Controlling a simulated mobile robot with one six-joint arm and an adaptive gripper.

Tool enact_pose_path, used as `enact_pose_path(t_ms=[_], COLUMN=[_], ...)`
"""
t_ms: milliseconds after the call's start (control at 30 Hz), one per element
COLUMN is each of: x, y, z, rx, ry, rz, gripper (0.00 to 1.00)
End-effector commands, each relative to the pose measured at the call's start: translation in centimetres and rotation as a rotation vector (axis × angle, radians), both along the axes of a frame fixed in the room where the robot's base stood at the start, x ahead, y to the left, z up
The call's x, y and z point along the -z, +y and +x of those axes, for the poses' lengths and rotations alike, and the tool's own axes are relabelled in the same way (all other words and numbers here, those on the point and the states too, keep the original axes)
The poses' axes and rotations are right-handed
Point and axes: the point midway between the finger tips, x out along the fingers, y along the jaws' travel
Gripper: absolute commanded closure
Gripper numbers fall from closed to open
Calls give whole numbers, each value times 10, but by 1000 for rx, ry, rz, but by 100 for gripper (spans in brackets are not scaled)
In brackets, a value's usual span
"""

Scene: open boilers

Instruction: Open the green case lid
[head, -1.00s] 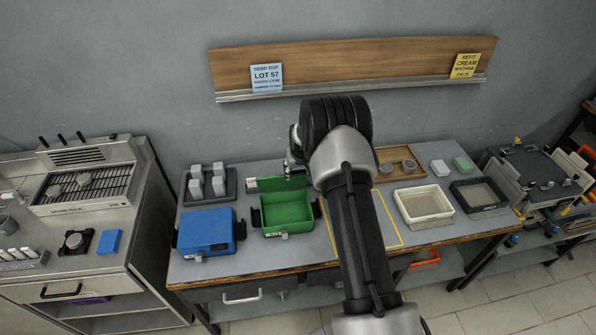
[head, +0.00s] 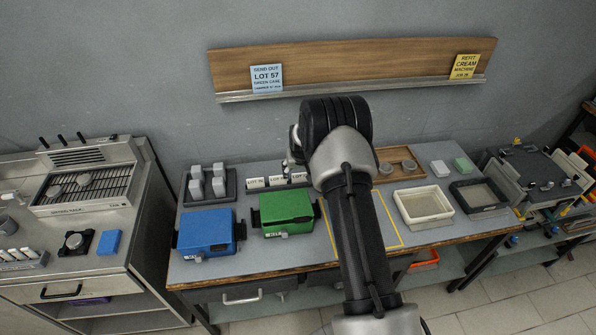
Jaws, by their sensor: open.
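The green case (head: 287,212) stands on the grey workbench, between the blue case and my arm. Its lid is down and covers the top, so the inside is hidden. A small latch shows at its front. My gripper (head: 290,166) is mostly hidden behind my arm's wrist. The part that shows is behind and above the green case, near the lot labels and apart from the lid. It is open, and I see nothing held in it.
A blue case (head: 207,232), also closed, stands just left of the green one. White lot labels (head: 277,181) stand behind the green case. A grey tray with upright blocks (head: 207,183) is at the back left. A cream tray (head: 423,203) is to the right.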

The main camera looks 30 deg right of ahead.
Motion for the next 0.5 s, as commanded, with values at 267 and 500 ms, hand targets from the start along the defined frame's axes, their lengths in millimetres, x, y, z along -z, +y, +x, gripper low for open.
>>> enact_pose_path(t_ms=[267,500], x=[-19,-67], y=[2,8], z=[-7,-27], rx=[0,0], ry=[-2,-2], rz=[-1,-1], gripper=[42,42])
